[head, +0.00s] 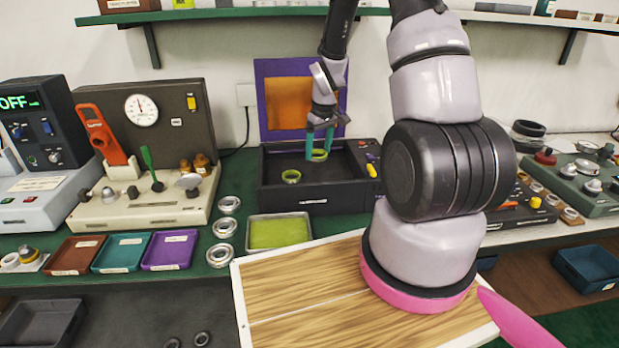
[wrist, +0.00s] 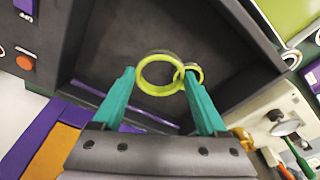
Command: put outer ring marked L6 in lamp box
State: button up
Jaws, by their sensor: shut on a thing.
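My gripper (head: 320,148) is shut on a yellow-green ring (head: 319,156), held between its teal fingers over the dark open box (head: 313,200). The held ring (wrist: 158,88) also shows in the wrist view, between the fingertips (wrist: 160,78). A second yellow-green ring (head: 291,176) lies inside the box, left of my gripper; in the wrist view this ring (wrist: 197,68) looks smaller and partly overlaps the held one. The box has a raised purple-framed lid with an orange panel (head: 287,100). No L6 mark is readable on either ring.
A tray with a yellow-green bottom (head: 280,232) stands in front of the box. Several metal rings (head: 223,229) stand to its left, beside brown, teal and purple trays (head: 171,250). A gauge stand (head: 145,160) is at the left. The box's walls surround my fingers.

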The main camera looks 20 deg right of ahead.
aim_at(327, 177)
jog(key=n, duration=0.2)
jog(key=d+n, duration=0.1)
jog(key=n, duration=0.1)
jog(key=d+n, duration=0.1)
jog(key=n, duration=0.1)
jog(key=shift+w+d+r+g+y, duration=0.2)
jog(key=shift+w+r+g+y, duration=0.1)
jog(key=shift+w+r, duration=0.1)
jog(key=f+n, duration=0.2)
jog(key=f, duration=0.1)
jog(key=d+f+n, duration=0.1)
jog(key=f+n, duration=0.1)
jog(key=f, duration=0.1)
jog(key=d+f+n, duration=0.1)
jog(key=f+n, duration=0.1)
jog(key=f, duration=0.1)
jog(key=shift+w+g, duration=0.25)
jog(key=shift+g, duration=0.05)
jog(key=shift+f, duration=0.15)
